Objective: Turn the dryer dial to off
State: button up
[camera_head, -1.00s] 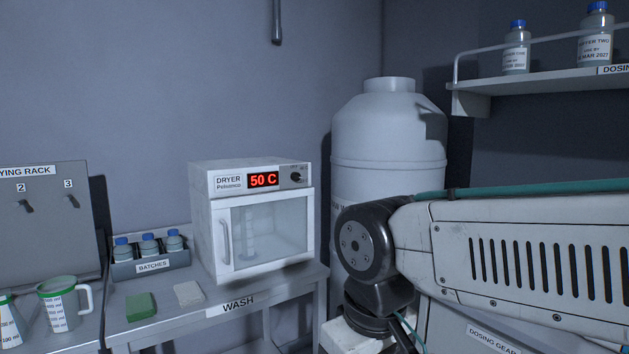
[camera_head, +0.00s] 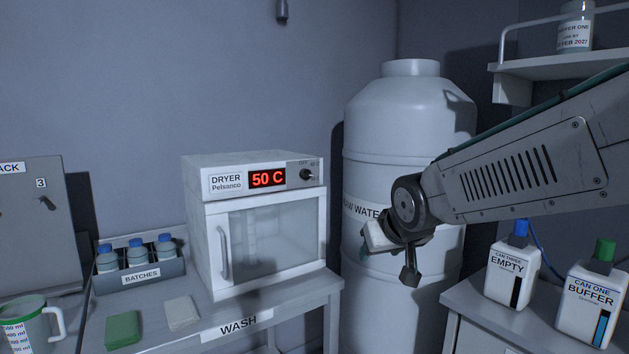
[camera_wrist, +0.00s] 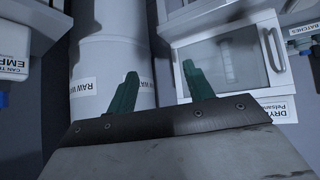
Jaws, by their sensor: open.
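The white dryer (camera_head: 208,240) stands on the wash bench, its door shut and its red display (camera_head: 267,178) reading 50 C. The small black dial (camera_head: 306,174) is at the right end of its top panel, with tiny marks around it; its exact setting is too small to read. My gripper (camera_head: 409,268) is open and empty, right of the dryer and lower than the dial, in front of the white tank. In the wrist view its two green fingers (camera_wrist: 160,72) stand apart, with the dryer (camera_wrist: 272,70) beyond the right one. The dial is not visible there.
The raw water tank (camera_head: 400,115) stands close right of the dryer. Left are a batches rack (camera_head: 140,276) with blue-capped bottles, a green sponge (camera_head: 123,330) and a jug (camera_head: 25,325). Cans (camera_head: 513,272) stand on the right bench. Space before the dryer front is clear.

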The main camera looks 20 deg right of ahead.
jog(key=w+r+n+t+y, duration=0.1)
jog(key=w+r+t, duration=0.15)
jog(key=w, duration=0.65)
jog(key=w+r+t+y, duration=0.1)
jog(key=w+t, duration=0.3)
jog(key=w, duration=0.5)
jog(key=n+t+y, duration=0.3)
jog(key=t+y, duration=0.3)
send_near(307, 176)
jog(key=w, duration=0.1)
jog(key=x, duration=0.8)
jog(key=shift+w+d, duration=0.1)
jog(key=c, duration=0.9)
